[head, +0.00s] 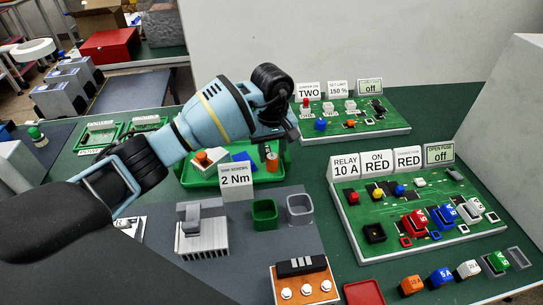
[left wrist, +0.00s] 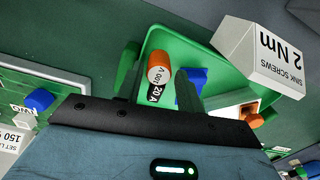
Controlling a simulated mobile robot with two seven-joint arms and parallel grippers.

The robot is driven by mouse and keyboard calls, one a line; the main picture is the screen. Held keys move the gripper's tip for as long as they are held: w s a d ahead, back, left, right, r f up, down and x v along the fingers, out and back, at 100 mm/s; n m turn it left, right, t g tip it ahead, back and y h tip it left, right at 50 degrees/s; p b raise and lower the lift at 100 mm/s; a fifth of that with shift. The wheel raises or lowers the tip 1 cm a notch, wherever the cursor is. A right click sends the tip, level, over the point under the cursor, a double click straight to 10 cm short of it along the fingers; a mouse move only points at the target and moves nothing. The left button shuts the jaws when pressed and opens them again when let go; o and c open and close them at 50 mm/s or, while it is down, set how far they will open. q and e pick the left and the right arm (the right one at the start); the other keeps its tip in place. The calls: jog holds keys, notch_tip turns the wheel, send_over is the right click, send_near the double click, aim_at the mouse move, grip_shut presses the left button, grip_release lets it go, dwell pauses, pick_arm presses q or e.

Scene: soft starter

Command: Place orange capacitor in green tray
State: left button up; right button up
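The orange capacitor (head: 272,163), a small cylinder with an orange top, stands in the right part of the green tray (head: 213,182). In the left wrist view the capacitor (left wrist: 159,76) shows a black label and lies between my two fingers, with gaps on both sides. The tray (left wrist: 205,46) is behind it in that view. My left gripper (head: 267,150) is open, just above the capacitor; whether it touches it I cannot tell. My right gripper is not in view.
A blue piece (head: 243,158) and a white-and-orange part (head: 208,158) are also in the tray. A "2 Nm" sign block (head: 236,184) stands at its front. Green boards (head: 420,210) with components are on the right. A heatsink (head: 201,238) and small cups (head: 264,214) stand in front.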

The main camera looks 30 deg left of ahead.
aim_at(272, 157)
pick_arm(q)
notch_tip(272, 157, up, 10)
dwell(0.4)
dwell(0.4)
